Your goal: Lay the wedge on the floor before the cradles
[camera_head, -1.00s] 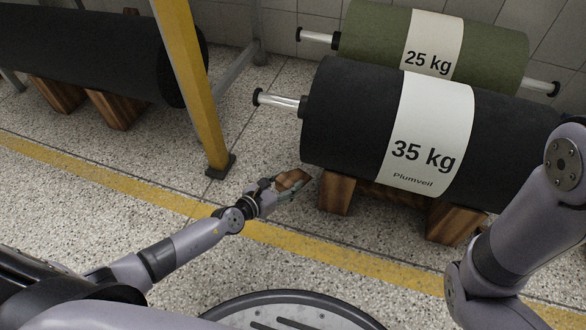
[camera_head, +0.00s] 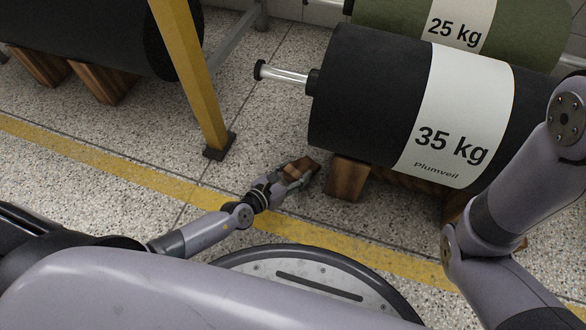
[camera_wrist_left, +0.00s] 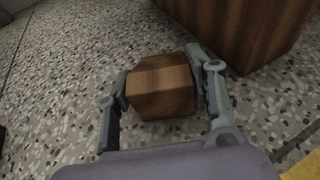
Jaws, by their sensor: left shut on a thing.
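The brown wooden wedge (camera_wrist_left: 160,88) sits between the fingers of my left gripper (camera_wrist_left: 163,95) in the left wrist view. In the head view the wedge (camera_head: 299,168) shows at the tip of my left gripper (camera_head: 296,178). My left gripper is shut on it, low over the speckled floor. The wooden cradles stand just to the right, with the nearest cradle (camera_head: 347,178) beside the wedge and also large in the left wrist view (camera_wrist_left: 235,28). I cannot tell whether the wedge touches the floor. My right arm is at the right; its gripper is out of view.
A black roll (camera_head: 365,95) marked 35 kg rests on the cradles, with a green roll (camera_head: 535,35) marked 25 kg behind. A yellow post (camera_head: 190,75) stands to the left. A yellow floor line (camera_head: 110,158) crosses the floor. Bare floor lies left of the wedge.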

